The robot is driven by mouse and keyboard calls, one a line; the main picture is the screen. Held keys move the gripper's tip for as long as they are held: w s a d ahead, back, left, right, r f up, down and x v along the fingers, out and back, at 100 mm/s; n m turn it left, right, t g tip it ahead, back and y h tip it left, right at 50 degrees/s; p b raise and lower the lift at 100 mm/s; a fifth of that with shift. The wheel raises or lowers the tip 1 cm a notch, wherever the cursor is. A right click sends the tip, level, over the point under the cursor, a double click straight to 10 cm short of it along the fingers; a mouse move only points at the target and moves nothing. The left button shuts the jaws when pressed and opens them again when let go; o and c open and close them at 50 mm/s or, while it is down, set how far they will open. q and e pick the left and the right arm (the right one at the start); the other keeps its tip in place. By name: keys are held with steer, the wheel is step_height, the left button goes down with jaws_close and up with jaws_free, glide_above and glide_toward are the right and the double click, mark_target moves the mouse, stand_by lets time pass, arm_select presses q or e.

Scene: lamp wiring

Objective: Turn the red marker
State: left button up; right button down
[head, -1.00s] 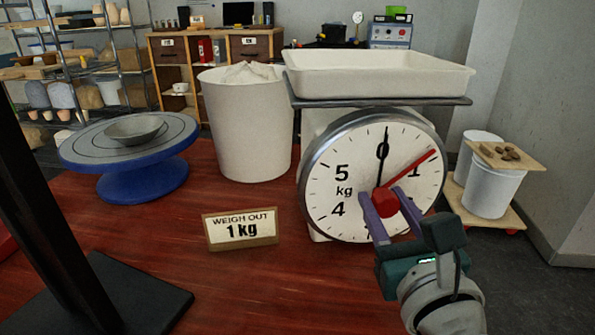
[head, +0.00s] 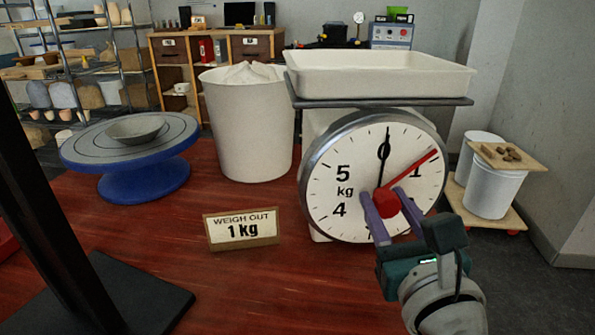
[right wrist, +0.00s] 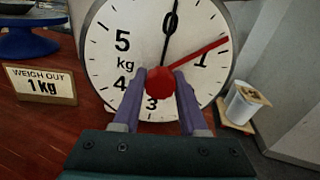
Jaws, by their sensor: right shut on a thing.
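The red marker (head: 412,168) is a thin red hand with a round red knob (head: 386,203) on the white dial (head: 340,190) of a kitchen-type scale. It points up and right, just short of the 1. The black needle (head: 384,160) points at 0. My right gripper (head: 386,198) is shut on the red knob, one purple finger on each side. The right wrist view also shows the knob (right wrist: 160,82) between the fingers, and the red marker (right wrist: 205,51) near the 1. My left gripper is not in view.
A white pan (head: 380,75) tops the scale. A "WEIGH OUT 1 kg" sign (head: 241,229) stands left of the dial. A white bin (head: 246,125) and a blue turntable (head: 140,180) with a grey bowl (head: 135,128) stand further left. The red table between them is clear.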

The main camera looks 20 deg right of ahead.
steer(key=shift+r, duration=0.15)
stand_by(0.7)
steer(key=shift+c, duration=2.3)
jaws_free()
steer(key=shift+s, duration=0.1)
steer(key=v, duration=0.9)
steer(key=shift+s+a, duration=0.15)
steer(key=shift+s, duration=0.2)
